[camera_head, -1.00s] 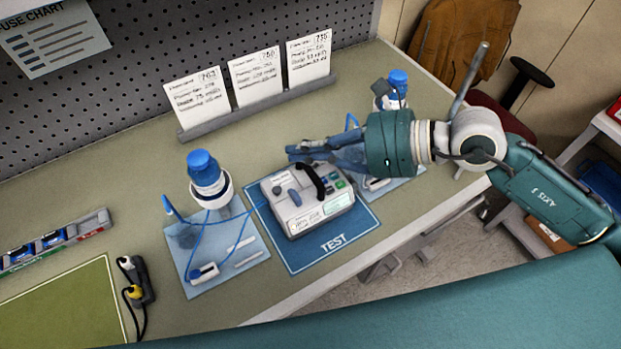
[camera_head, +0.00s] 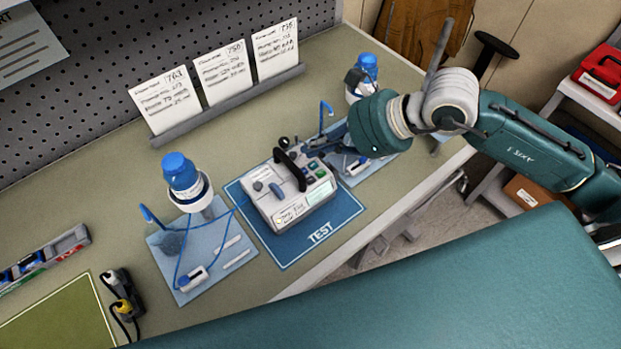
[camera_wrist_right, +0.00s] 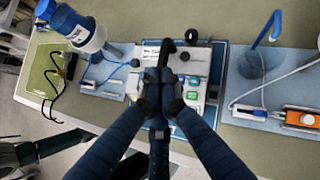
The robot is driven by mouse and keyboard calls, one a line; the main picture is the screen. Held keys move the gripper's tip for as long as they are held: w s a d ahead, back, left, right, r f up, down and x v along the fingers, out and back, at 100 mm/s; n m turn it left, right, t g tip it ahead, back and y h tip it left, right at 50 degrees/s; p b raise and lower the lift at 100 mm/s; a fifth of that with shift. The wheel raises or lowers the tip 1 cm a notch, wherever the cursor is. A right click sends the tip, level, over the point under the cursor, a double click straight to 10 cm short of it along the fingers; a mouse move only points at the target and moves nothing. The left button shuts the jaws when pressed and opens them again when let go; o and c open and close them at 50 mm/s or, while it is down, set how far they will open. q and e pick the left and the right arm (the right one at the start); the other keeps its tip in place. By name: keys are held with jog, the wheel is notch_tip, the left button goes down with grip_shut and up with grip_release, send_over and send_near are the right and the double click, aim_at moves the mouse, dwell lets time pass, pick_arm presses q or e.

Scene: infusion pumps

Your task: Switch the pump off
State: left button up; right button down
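The pump (camera_head: 265,197) is a pale grey box with a black carry handle, a grey knob, a label and coloured buttons. It sits on the blue TEST mat (camera_head: 275,250). My right gripper (camera_head: 322,146) is at the pump's back right edge, close to the button side. In the right wrist view, its dark fingertips (camera_wrist_right: 160,92) come together over the pump (camera_wrist_right: 198,67), next to the green button (camera_wrist_right: 193,96), and look shut. They hide part of the pump's top and handle. I cannot tell whether they touch it. My left gripper is not in view.
A blue-capped bottle with tubing (camera_head: 181,176) stands on a pale mat left of the pump. Another bottle (camera_head: 366,67) stands behind right. Several cards (camera_head: 168,97) line the back. A black plug block (camera_head: 122,292) lies at front left.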

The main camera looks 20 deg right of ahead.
aim_at(315, 179)
notch_tip(315, 179, down, 7)
jog(key=b, duration=0.3)
jog(key=shift+r+b, duration=0.2)
jog(key=shift+b, duration=0.15)
jog(key=shift+f+b, duration=0.35)
jog(key=shift+b, duration=0.1)
dwell(0.6)
jog(key=shift+f+b, duration=0.35)
jog(key=shift+b, duration=0.3)
jog(key=shift+f+b, duration=0.45)
jog(key=shift+b, duration=0.15)
dwell(0.5)
dwell(0.3)
jog(key=shift+r+p, duration=0.35)
jog(key=shift+r, duration=0.5)
